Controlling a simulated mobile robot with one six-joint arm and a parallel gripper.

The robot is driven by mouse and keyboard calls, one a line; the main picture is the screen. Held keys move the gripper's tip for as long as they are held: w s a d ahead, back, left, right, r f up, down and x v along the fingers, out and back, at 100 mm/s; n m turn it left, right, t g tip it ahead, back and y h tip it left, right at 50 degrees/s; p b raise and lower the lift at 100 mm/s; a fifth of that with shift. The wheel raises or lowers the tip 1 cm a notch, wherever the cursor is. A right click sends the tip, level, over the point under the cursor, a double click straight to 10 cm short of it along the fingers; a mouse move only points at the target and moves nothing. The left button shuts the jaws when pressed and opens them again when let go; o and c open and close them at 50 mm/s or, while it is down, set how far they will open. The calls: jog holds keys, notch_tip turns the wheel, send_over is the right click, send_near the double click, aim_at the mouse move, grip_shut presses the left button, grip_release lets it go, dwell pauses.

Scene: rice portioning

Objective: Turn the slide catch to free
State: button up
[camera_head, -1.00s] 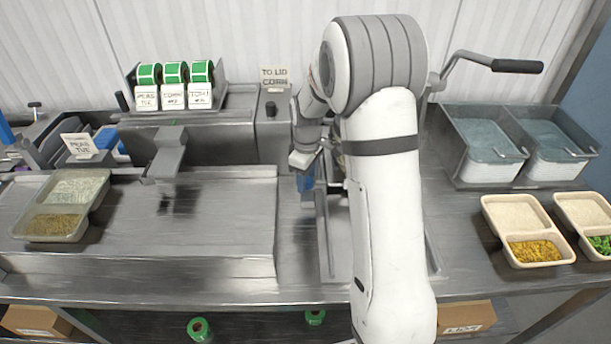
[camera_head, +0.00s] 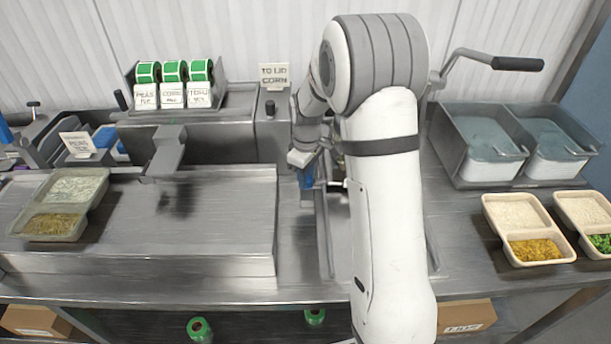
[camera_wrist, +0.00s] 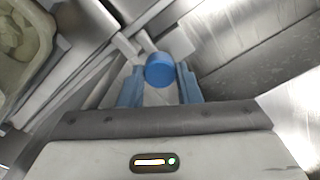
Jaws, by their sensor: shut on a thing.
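The slide catch shows as a round blue knob (camera_wrist: 160,70) in the wrist view. My gripper (camera_wrist: 160,84) has its two blue fingers on either side of this knob and is shut on it. In the head view my gripper (camera_head: 307,178) is low beside a metal frame at the middle of the bench, left of my forearm. The knob cannot be told apart from the blue fingers there, and my arm hides part of the frame. I cannot tell which way the catch is turned.
A filled two-part tray (camera_head: 65,205) lies on the steel platform (camera_head: 215,225) at left. Label rolls (camera_head: 173,72) stand behind. Two bins (camera_head: 480,160) and two portioned trays (camera_head: 527,228) are at right. A black-handled lever (camera_head: 517,64) rises behind the bins.

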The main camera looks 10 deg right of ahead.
jog(key=m+b, duration=0.1)
jog(key=m, duration=0.2)
jog(key=shift+m+b, duration=0.35)
jog(key=shift+m, duration=0.05)
jog(key=m+b, duration=0.1)
jog(key=m, duration=0.3)
jog(key=shift+m, duration=0.3)
jog(key=m+b, duration=0.1)
jog(key=m, duration=0.3)
jog(key=shift+m, duration=0.3)
jog(key=shift+m+b, duration=0.45)
jog(key=shift+m, duration=1.35)
jog(key=o, duration=1)
jog(key=shift+c, duration=0.2)
